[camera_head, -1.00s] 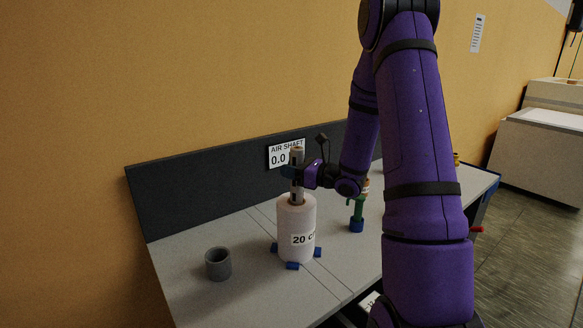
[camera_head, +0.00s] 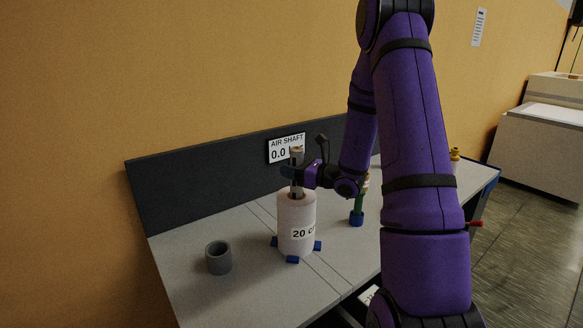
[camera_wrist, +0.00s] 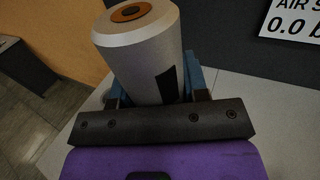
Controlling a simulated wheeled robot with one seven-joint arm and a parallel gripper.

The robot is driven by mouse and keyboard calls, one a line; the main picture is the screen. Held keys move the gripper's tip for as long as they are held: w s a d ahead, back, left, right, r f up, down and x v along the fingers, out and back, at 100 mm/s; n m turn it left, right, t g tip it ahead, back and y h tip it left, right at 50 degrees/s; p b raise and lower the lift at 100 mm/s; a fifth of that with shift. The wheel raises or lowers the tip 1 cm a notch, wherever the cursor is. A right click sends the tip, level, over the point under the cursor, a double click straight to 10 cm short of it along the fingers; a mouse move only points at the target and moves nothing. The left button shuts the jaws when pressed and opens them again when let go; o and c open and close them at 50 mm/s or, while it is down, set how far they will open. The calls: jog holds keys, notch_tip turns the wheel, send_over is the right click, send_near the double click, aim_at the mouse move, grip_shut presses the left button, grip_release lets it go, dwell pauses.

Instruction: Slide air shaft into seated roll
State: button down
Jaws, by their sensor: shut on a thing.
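The seated roll (camera_head: 289,218) is a pale upright cylinder marked "20 c…", standing between several blue blocks (camera_head: 292,259) on the bench. The grey metal air shaft (camera_head: 297,156) stands upright above it, with its lower end at the roll's core opening. How deep it sits in the core is hidden. My gripper (camera_head: 292,174) is shut on the shaft just above the roll's top. In the wrist view the shaft (camera_wrist: 142,50) shows an orange-brown ring on its end and a black patch on its side, between my blue fingers (camera_wrist: 190,76).
An empty grey cup (camera_head: 219,258) stands left of the roll. A green tool-like item in a blue base (camera_head: 357,218) stands to the right. A dark back panel (camera_head: 200,192) carries an "AIR SHAFT 0.0" sign (camera_head: 287,148).

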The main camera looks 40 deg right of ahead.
jog(key=shift+f, duration=2.05)
jog(key=c, duration=0.5)
grip_release()
jog(key=shift+c, duration=0.2)
jog(key=shift+s, duration=0.1)
jog(key=v, duration=1)
jog(key=shift+s+d, duration=0.25)
